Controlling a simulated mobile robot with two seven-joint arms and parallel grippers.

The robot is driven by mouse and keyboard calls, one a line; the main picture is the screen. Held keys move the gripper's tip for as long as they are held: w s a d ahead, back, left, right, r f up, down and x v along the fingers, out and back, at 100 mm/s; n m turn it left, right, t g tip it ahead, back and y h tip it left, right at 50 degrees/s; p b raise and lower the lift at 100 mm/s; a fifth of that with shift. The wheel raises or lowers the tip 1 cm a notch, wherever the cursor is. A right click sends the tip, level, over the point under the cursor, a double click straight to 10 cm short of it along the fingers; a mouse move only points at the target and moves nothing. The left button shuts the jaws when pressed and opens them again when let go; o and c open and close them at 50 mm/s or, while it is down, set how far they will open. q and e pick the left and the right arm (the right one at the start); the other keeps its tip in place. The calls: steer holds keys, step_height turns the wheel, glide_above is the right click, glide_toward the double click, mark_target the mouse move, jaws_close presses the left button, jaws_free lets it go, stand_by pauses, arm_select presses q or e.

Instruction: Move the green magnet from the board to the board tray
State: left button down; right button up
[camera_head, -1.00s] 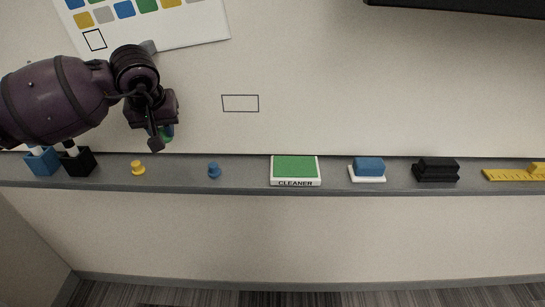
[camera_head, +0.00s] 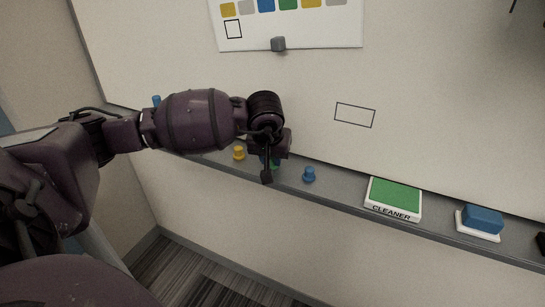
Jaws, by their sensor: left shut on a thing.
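My left gripper (camera_head: 267,168) is shut on the green magnet (camera_head: 275,164), which shows only as a small green patch behind the fingers. They are at the board tray (camera_head: 338,197), between a yellow magnet (camera_head: 239,153) and a blue magnet (camera_head: 309,175) that stand on it. I cannot tell whether the green magnet touches the tray. The whiteboard (camera_head: 430,100) rises behind the tray. My right gripper is not in view.
A green and white cleaner box (camera_head: 394,197) and a blue eraser on a white base (camera_head: 481,222) stand further right on the tray. A grey magnet (camera_head: 278,44) holds a colour chart (camera_head: 340,32) on the board. The tray is bare between the blue magnet and cleaner box.

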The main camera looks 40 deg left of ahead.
arm_select(q)
steer(key=shift+f, duration=0.2)
steer(key=c, duration=0.9)
jaws_free()
steer(key=shift+r, duration=0.15)
